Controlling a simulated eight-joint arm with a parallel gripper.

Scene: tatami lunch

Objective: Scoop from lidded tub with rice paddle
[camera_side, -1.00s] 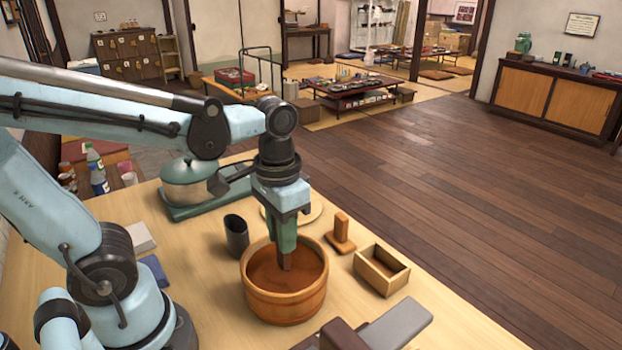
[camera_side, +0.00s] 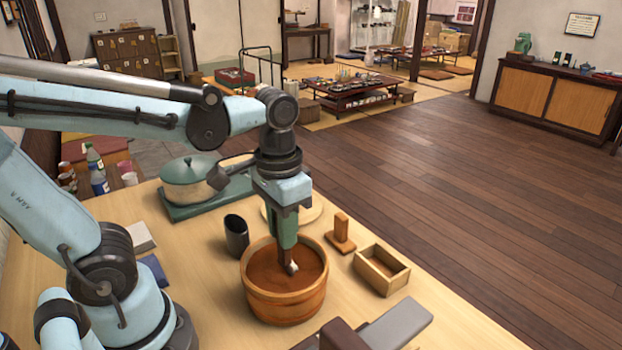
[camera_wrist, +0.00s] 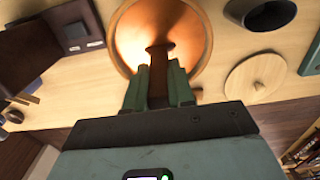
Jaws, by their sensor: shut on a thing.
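The round wooden tub (camera_side: 285,306) stands uncovered on the table, its inside reddish brown. My gripper (camera_side: 286,240) points down over the tub, its green fingers shut on the brown rice paddle (camera_wrist: 158,62). The paddle's lower end reaches down inside the tub. A small pale patch (camera_side: 292,267) shows at that end; I cannot tell whether it is food or a lit face. The tub also shows in the wrist view (camera_wrist: 203,40), below the fingers. A round pale wooden lid (camera_wrist: 255,78) with a small knob lies on the table beside the tub, mostly behind my gripper in the side view.
A dark cup (camera_side: 237,235) stands left of the tub. An upright wooden block on a base (camera_side: 341,234) and an open wooden box (camera_side: 382,270) stand to the right. A green-lidded pot (camera_side: 188,172) is behind. Grey and brown blocks (camera_side: 400,322) lie in front.

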